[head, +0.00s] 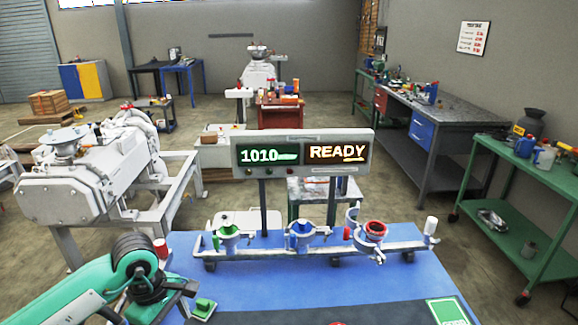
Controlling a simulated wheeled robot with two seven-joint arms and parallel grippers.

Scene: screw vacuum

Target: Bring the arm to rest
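A teal arm with a black ribbed joint (140,262) comes in from the lower left over the blue table. Dark parts at its end, seemingly my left gripper (180,288), are small and partly hidden, so I cannot tell how the fingers stand. A small green block (203,307) lies beside them. My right gripper is not in view.
The blue table (270,285) has a clear middle; a green-edged card (449,311) lies at its front right. A white pump machine (80,178) stands at left. A green trolley (515,185) stands at right, with a workbench (450,117) behind.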

